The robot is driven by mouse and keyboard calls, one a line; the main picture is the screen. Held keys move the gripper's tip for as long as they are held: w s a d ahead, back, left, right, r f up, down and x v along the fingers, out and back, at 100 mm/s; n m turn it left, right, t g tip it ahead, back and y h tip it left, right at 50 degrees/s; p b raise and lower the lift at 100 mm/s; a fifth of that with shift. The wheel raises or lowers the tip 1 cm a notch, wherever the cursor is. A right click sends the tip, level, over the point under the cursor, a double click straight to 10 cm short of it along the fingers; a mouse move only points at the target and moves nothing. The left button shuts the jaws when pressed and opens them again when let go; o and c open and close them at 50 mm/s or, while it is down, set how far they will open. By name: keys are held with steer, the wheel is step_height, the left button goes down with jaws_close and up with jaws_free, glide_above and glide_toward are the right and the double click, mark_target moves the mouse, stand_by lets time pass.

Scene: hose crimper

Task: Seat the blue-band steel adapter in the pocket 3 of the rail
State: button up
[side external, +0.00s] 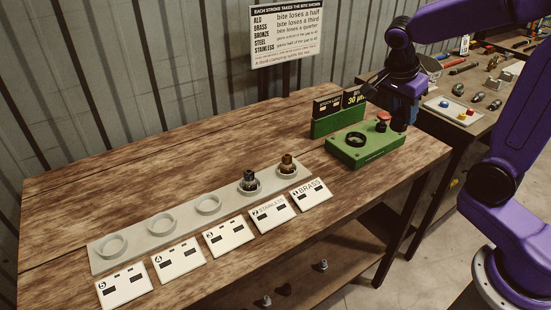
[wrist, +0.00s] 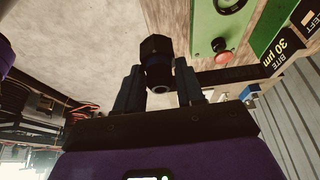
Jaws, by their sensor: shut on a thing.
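My gripper (wrist: 158,88) is shut on a dark fitting (wrist: 156,58), seen between the two fingers in the wrist view. It looks nearly black there, and no blue band can be made out. In the side view my gripper (side external: 401,122) is at the right end of the bench, just right of the green crimper box, and the held fitting cannot be told apart. The pale rail (side external: 136,233) lies along the bench front. Pocket 3 (side external: 208,205), its middle ring, is empty. Pockets 4 and 5, to its left, are also empty.
A dark fitting (side external: 249,179) stands in pocket 2 and a bronze-coloured one (side external: 287,163) in pocket 1. Label plates (side external: 228,237) lie in front of the rail. The green box (side external: 365,150) has a red button (side external: 383,117), with display signs behind. The bench behind the rail is clear.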

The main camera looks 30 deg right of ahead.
steer(key=w+a+f+n+t+y, duration=0.15)
steer(key=w+a+n, duration=0.5)
steer(key=a, duration=0.85)
steer(key=w+a+f+n+t, duration=0.2)
steer(key=w+a+f+n, duration=0.15)
steer(key=w+a, duration=0.9)
steer(key=s+a+f+n+y, duration=0.1)
steer(key=a+f+n, duration=0.1)
steer(key=a, duration=0.6)
steer(key=s+a+f+n, duration=0.1)
steer(key=a+f+n, duration=0.1)
steer(key=a, duration=0.6)
steer(key=shift+t, duration=0.45)
steer(key=shift+s+d+f, duration=0.1)
steer(key=shift+s+f, duration=0.05)
steer(key=shift+f, duration=3.2)
steer(key=o, duration=1.3)
steer(key=shift+c, duration=0.2)
